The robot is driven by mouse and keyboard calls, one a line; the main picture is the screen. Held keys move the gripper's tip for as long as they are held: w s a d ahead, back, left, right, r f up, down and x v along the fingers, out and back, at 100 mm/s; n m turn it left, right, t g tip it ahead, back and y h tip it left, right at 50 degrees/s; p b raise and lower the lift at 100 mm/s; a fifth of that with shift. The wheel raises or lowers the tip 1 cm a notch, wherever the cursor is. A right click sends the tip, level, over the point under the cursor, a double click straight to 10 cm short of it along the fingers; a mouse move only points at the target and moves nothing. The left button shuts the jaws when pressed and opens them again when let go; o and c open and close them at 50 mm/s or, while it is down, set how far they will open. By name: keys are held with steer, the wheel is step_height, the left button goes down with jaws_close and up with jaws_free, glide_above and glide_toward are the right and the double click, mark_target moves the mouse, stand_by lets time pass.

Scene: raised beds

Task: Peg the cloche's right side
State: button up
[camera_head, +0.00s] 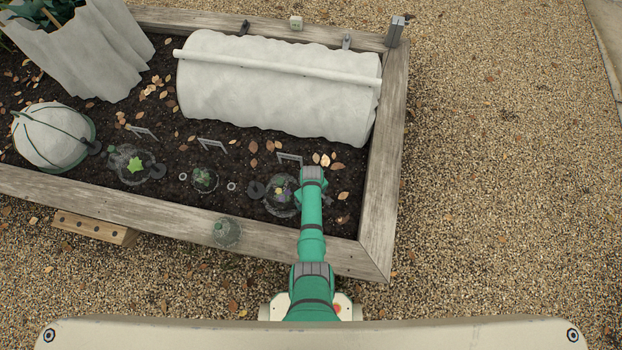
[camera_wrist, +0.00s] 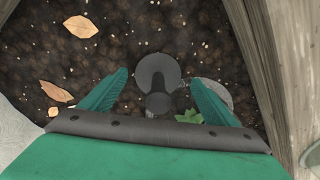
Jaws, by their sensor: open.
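The clear cloche (camera_head: 281,205) stands on the soil near the bed's front right corner, over a small plant. A dark round piece (camera_head: 257,190) sits at its left side. My gripper (camera_head: 312,172) is over its right side and hides that side in the head view. In the wrist view my gripper (camera_wrist: 157,88) is open, with teal fingers either side of a dark grey peg (camera_wrist: 157,104). A wide round disc (camera_wrist: 158,71) shows just beyond the peg. The cloche's leaf (camera_wrist: 189,117) shows beside it. I cannot tell how deep the peg sits or whether the fingers touch it.
A white fleece tunnel (camera_head: 275,98) lies behind. Two more clear cloches (camera_head: 135,180) stand left. A clear jar (camera_head: 228,233) sits on the wooden bed edge (camera_head: 380,215). A drilled wooden block (camera_head: 95,228) is outside the bed.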

step_height(320, 180, up, 11)
steer(key=shift+w+f, duration=0.15)
stand_by(0.4)
stand_by(0.5)
steer(key=shift+s+f, duration=0.25)
steer(key=shift+s, duration=0.25)
steer(key=s+r+m+t, duration=0.2)
steer(key=s+t, duration=0.2)
steer(key=s, duration=0.3)
steer(key=s+r+m+t, duration=0.1)
steer(key=s+r+t, duration=0.2)
steer(key=s, duration=0.4)
steer(key=s+r+m+t, duration=0.1)
steer(key=s+r+t, duration=0.2)
steer(key=r, duration=0.8)
steer(key=s+r+m+t, duration=0.1)
steer(key=s+r, duration=0.4)
steer(key=r, duration=0.6)
steer(key=s+r+m+t, duration=0.2)
steer(key=s+r+t, duration=0.2)
steer(key=r, duration=0.7)
steer(key=shift+r+t, duration=0.25)
steer(key=shift+t, duration=0.05)
steer(key=shift+d, duration=0.1)
